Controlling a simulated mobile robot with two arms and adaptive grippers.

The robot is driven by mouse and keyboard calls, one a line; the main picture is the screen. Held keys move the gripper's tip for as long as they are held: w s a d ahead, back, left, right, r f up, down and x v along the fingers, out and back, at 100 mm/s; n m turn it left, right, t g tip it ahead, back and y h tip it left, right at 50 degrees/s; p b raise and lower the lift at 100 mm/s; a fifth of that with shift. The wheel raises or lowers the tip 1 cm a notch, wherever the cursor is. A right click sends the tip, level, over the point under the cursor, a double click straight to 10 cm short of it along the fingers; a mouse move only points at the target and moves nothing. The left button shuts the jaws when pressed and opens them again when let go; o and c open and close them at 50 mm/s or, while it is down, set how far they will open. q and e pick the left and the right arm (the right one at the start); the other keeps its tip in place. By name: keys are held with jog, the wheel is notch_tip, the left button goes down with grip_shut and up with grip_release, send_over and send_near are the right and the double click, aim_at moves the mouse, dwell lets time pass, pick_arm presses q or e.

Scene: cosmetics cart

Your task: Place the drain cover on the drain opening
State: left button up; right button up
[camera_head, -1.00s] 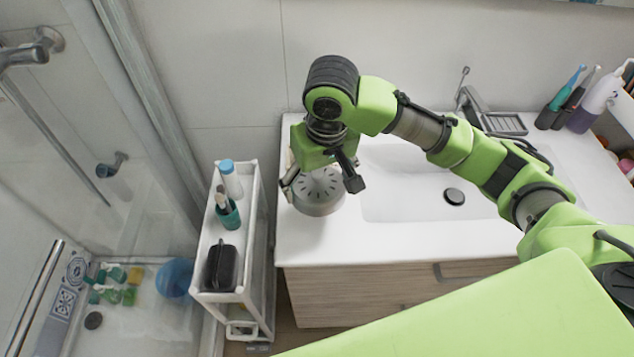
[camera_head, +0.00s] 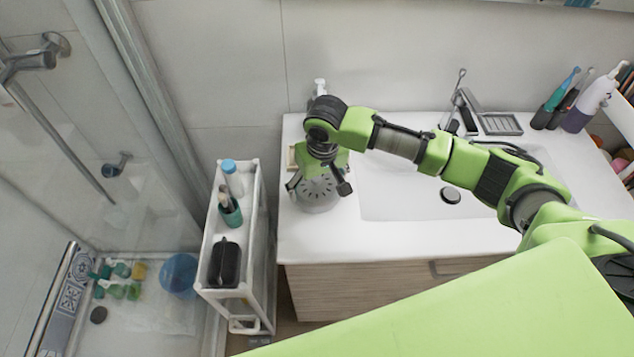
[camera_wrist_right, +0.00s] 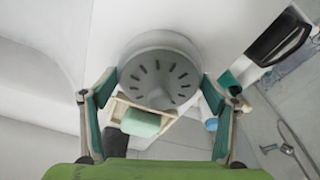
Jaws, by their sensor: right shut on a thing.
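The drain cover (camera_head: 318,193) is a grey round piece with radial slots, by the left end of the white sink counter. In the right wrist view the cover (camera_wrist_right: 158,78) sits between the two fingers, which touch its sides. My right gripper (camera_head: 318,188) points down and is shut on it. I cannot tell whether the cover touches the counter. A dark round spot (camera_head: 98,315) on the shower floor at lower left looks like the drain opening. My left gripper is not in view.
A white cart (camera_head: 205,268) with bottles and a black case stands between the counter and the shower. Several small bottles and a blue bucket (camera_head: 180,275) are on the shower floor. A wooden dish with green soap (camera_wrist_right: 142,122) is close to the cover.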

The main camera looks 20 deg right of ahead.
jog(key=o, duration=0.8)
jog(key=shift+f, duration=0.1)
jog(key=o, duration=0.4)
